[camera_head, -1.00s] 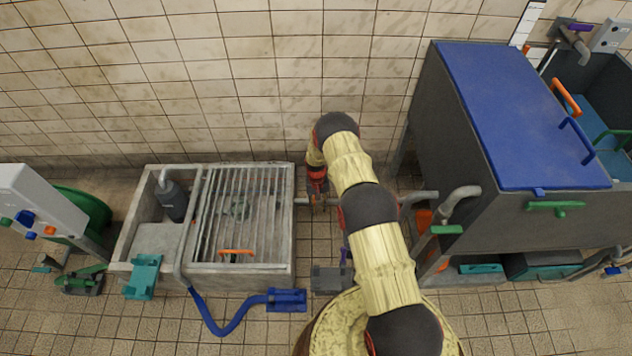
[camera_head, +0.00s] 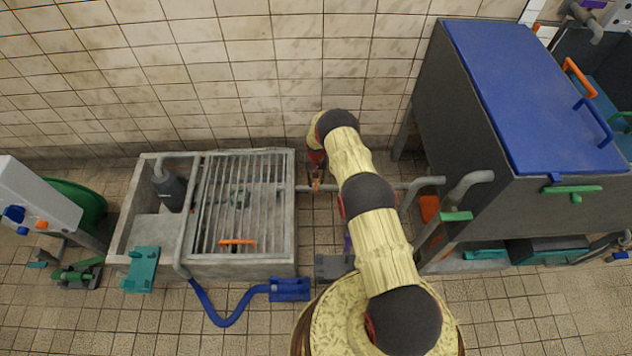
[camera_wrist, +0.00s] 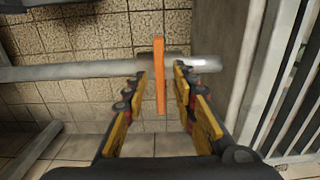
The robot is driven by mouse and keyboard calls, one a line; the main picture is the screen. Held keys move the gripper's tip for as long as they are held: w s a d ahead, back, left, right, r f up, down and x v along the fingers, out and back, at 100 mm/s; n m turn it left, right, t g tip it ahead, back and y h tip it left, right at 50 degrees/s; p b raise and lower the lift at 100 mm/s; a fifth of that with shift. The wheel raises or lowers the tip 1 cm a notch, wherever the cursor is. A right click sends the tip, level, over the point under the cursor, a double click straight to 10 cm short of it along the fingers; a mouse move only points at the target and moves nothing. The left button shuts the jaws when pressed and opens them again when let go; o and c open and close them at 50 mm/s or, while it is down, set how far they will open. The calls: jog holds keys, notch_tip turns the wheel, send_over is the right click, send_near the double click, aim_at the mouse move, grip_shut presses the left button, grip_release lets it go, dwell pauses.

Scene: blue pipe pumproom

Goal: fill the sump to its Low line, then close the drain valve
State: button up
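The concrete sump (camera_head: 295,215) stands left of my arm, with a barred grate (camera_head: 243,200) over its right part. No level line or water surface can be made out through the bars. A grey pipe (camera_head: 390,187) runs from the blue-lidded tank to the sump's right wall. It also shows in the wrist view (camera_wrist: 75,70). On it an orange lever (camera_wrist: 160,85) stands crosswise to the pipe, likely the drain valve. My gripper (camera_wrist: 160,78) is open, its fingers on either side of the lever with a gap to each. In the head view my gripper (camera_head: 316,168) is mostly hidden by my arm.
The dark tank (camera_head: 455,125) with a blue lid (camera_head: 530,95) stands to the right, with a green handle (camera_head: 568,190) on its front. A dark pump (camera_head: 170,188) sits in the sump's left part. A blue hose (camera_head: 225,318) lies on the floor in front.

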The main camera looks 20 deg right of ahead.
jog(key=shift+c, duration=1.1)
jog(key=c, duration=0.4)
grip_shut()
